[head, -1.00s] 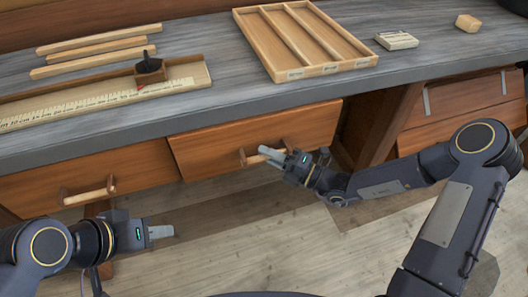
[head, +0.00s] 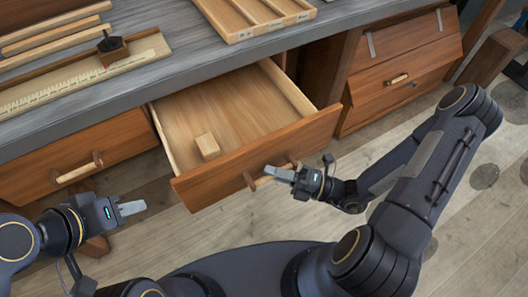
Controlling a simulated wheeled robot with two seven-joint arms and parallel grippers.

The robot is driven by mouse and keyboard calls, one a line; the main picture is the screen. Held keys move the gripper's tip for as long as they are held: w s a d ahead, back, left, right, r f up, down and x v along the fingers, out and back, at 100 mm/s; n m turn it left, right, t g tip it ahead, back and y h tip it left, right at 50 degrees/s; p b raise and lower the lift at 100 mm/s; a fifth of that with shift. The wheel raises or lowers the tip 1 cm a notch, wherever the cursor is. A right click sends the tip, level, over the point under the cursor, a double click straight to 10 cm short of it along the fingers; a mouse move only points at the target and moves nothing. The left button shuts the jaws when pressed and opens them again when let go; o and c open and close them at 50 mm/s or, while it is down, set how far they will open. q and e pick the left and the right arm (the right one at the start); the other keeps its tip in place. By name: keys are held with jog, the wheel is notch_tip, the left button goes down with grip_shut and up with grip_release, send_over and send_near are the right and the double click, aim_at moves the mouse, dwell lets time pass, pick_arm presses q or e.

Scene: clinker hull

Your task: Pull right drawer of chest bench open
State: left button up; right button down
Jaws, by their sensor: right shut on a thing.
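The right drawer (head: 220,172) of the chest bench (head: 118,101) is pulled well out, its pale wooden inside showing. A small wooden block (head: 207,145) lies in it near the front. My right gripper (head: 281,174) is shut on the drawer's wooden bar handle (head: 262,181), and its fingers hide part of the handle. The left drawer (head: 112,145) is closed, with its own bar handle (head: 78,173). My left gripper (head: 130,208) is empty, in front of and below the left drawer; its fingertips are too small to tell whether they are apart.
On the bench top are a divided wooden tray (head: 258,14), a ruler board (head: 85,83) with a dark-knobbed block (head: 111,48), and several wood strips (head: 50,37). A cabinet with drawers (head: 400,75) stands at right. The floor in front is clear.

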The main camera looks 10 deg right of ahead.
jog(key=shift+s+d, duration=0.25)
jog(key=shift+s, duration=0.55)
jog(key=shift+s+d, duration=0.25)
jog(key=shift+s, duration=0.5)
jog(key=c, duration=1.4)
grip_release()
jog(key=shift+o, duration=0.2)
jog(key=v, duration=0.8)
jog(key=shift+r, duration=0.1)
